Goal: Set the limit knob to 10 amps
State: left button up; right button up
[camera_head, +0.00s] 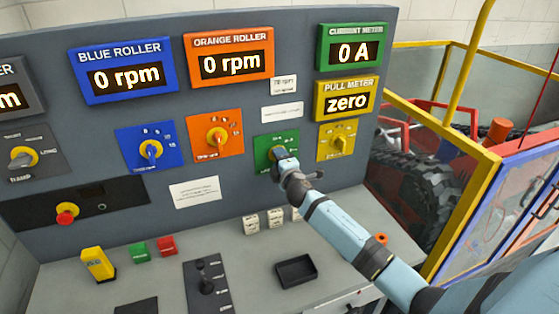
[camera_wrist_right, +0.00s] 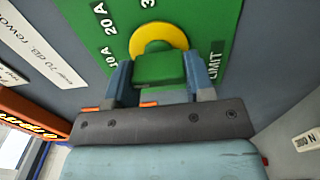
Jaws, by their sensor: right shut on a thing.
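The limit knob is a green grip (camera_wrist_right: 158,68) on a yellow disc (camera_wrist_right: 157,36), mounted on a green plate (camera_head: 265,143). In the right wrist view the plate reads 10 A, 20 A and part of a number starting with 3, with LIMIT on the right. My right gripper (camera_head: 281,158) reaches the plate in the head view. Its two fingers stand on either side of the green grip in the right wrist view (camera_wrist_right: 160,84), shut on it. The knob's pointer mark is not visible, so I cannot tell its setting. My left gripper is in neither view.
The green current meter (camera_head: 351,52) shows 0 A and the yellow pull meter (camera_head: 346,98) shows zero. Blue, orange and yellow knob plates stand beside the green one. A red button (camera_head: 67,212), a lever panel (camera_head: 207,285) and a black tray (camera_head: 296,271) are lower down.

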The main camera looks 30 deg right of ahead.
jog(key=o, duration=0.9)
jog(key=b+v, duration=0.2)
jog(key=v, duration=1.1)
jog(key=shift+s+a, duration=0.15)
jog(key=shift+s, duration=0.2)
